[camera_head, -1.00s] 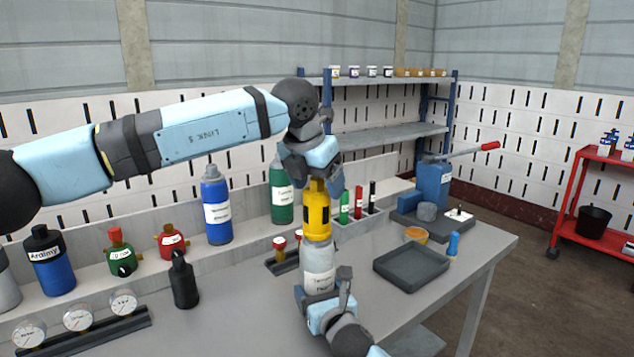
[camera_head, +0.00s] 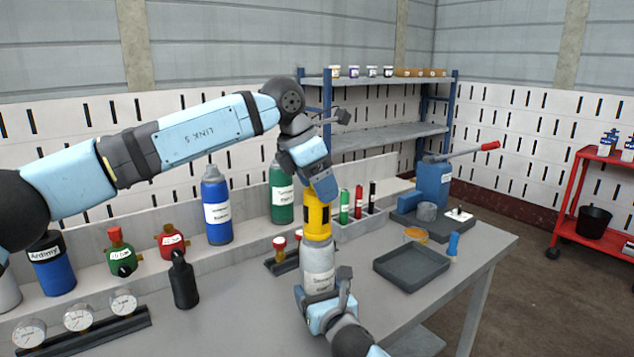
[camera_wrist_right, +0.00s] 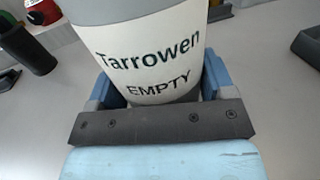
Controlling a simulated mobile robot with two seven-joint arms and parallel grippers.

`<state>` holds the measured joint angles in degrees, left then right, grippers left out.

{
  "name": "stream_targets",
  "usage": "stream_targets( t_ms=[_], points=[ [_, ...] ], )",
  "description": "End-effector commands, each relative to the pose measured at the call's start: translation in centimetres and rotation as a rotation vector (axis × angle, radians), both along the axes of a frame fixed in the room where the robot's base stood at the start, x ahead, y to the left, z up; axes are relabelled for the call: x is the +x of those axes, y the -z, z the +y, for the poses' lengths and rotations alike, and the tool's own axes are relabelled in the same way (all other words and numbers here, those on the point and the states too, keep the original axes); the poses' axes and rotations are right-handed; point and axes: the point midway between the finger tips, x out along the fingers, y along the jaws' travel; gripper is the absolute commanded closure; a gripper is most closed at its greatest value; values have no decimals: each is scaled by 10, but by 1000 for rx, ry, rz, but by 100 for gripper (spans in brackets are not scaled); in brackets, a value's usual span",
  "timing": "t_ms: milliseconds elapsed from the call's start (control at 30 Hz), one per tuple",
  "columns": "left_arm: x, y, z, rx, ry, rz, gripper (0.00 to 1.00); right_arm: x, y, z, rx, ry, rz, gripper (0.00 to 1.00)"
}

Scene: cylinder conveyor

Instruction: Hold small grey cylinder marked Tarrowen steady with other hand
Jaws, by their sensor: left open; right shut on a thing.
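The small grey cylinder (camera_head: 319,258) stands upright near the middle of the bench. Its white label reads "Tarrowen EMPTY" in the right wrist view (camera_wrist_right: 150,65). My right gripper (camera_head: 322,297) is shut around its lower part from the front. A yellow piece (camera_head: 317,219) with black marks sits on top of the cylinder. My left gripper (camera_head: 325,188) is open, just above the yellow piece, pointing down. The fingertips hide the top of that piece, so I cannot tell whether they touch it.
A black bottle (camera_head: 184,283) and gauges on a rail (camera_head: 78,317) stand to the left. Blue (camera_head: 217,208) and green (camera_head: 283,192) cylinders stand behind.

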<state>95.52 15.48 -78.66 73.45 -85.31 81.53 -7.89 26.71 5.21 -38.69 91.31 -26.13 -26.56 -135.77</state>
Motion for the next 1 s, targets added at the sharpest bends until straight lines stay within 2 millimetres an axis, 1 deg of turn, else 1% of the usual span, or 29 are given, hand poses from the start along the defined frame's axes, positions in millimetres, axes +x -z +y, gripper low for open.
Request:
stream_targets(
  t_ms=[267,700,1000],
  points=[
    [0,1,0,0,-2,0,23,0,0,0,0,0,0,53],
    [0,25,0,0,-4,1,23,0,0,0,0,0,0,53],
    [0,25,0,0,-4,0,23,0,0,0,0,0,0,53]
  ],
)
